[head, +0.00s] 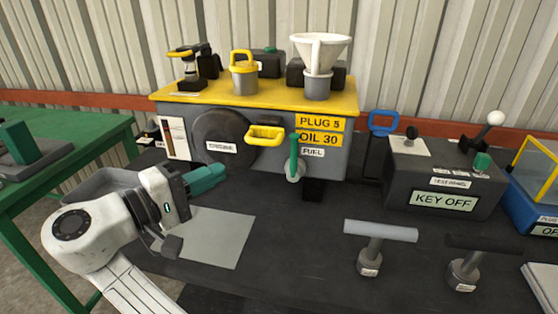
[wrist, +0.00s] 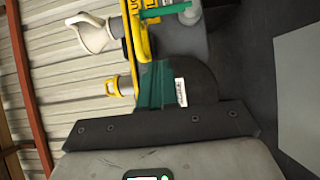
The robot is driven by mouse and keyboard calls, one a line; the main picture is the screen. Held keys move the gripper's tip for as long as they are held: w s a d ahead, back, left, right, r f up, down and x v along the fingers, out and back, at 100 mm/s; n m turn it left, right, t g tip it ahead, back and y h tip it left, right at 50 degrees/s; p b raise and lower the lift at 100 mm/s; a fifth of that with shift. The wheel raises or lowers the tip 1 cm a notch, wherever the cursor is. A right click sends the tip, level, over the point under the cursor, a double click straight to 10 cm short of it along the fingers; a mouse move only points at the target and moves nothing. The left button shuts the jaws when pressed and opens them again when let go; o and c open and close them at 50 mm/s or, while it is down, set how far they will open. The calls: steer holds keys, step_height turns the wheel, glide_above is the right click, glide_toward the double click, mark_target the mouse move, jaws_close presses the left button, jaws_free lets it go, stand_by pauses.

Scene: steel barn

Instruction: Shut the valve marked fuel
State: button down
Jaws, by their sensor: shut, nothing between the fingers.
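The fuel valve has a green lever (head: 294,152) standing upright above a round grey hub (head: 295,173), on the front of the grey engine unit. A white label reading FUEL (head: 313,153) is just right of the lever. My gripper (head: 222,172) has teal fingers, which are shut and empty. It is left of the valve and apart from it, in front of the engine unit's lower left. In the wrist view, the green lever (wrist: 165,11) shows at the top edge, beyond my closed fingers (wrist: 160,84).
A yellow pull handle (head: 265,135) sticks out left of the lever. A white funnel (head: 319,52) and yellow-topped can (head: 243,75) stand on top. A KEY OFF panel (head: 445,195) is right. Two T-handles (head: 380,240) (head: 473,264) stand in front; a grey sheet (head: 208,238) lies below my gripper.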

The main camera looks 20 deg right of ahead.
steer(key=shift+w+d+f, duration=0.15)
steer(key=shift+w+f, duration=0.05)
steer(key=shift+w, duration=0.1)
steer(key=shift+d, duration=0.1)
steer(key=p, duration=0.2)
glide_toward(294, 157)
steer(key=w+d+r, duration=0.1)
steer(key=w+d, duration=0.4)
steer(key=shift+s+d, duration=0.3)
steer(key=shift+s, duration=0.15)
